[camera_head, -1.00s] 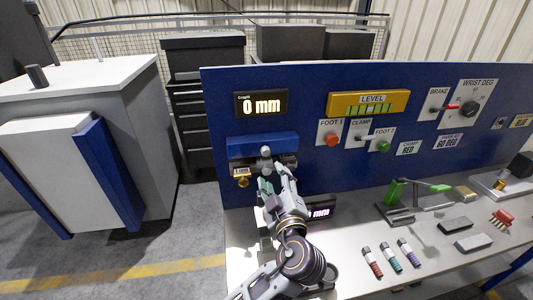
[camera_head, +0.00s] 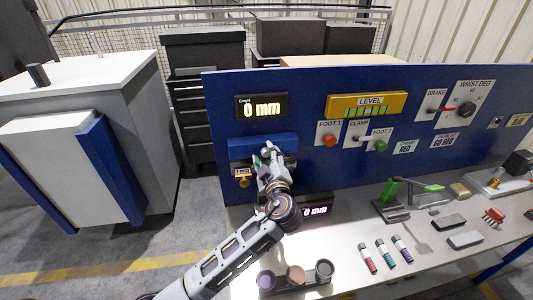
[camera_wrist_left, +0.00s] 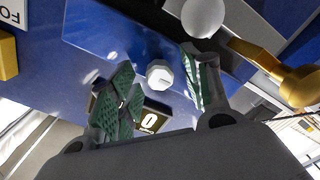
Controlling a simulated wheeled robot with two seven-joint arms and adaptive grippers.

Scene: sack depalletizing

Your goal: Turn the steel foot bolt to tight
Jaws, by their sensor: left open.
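The pale steel bolt head (camera_wrist_left: 160,74), faceted and round, shows in the left wrist view between the two green-padded fingers of my left gripper (camera_wrist_left: 157,88). The gripper is open, with a visible gap on both sides of the head. In the head view my left gripper (camera_head: 269,163) is at the blue block (camera_head: 262,143) on the panel. There the fingers and wrist hide much of the steel part. A brass bolt (camera_head: 242,176) hangs to the left; it also shows in the left wrist view (camera_wrist_left: 292,84). My right gripper is out of view.
A pale ball (camera_wrist_left: 203,17) is close to the right finger in the wrist view. The display (camera_head: 262,106) reads 0 mm. A lower display (camera_head: 316,211) stands beside my wrist. Round cups (camera_head: 296,274), markers (camera_head: 387,254) and a green-handled tool (camera_head: 398,193) are on the bench.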

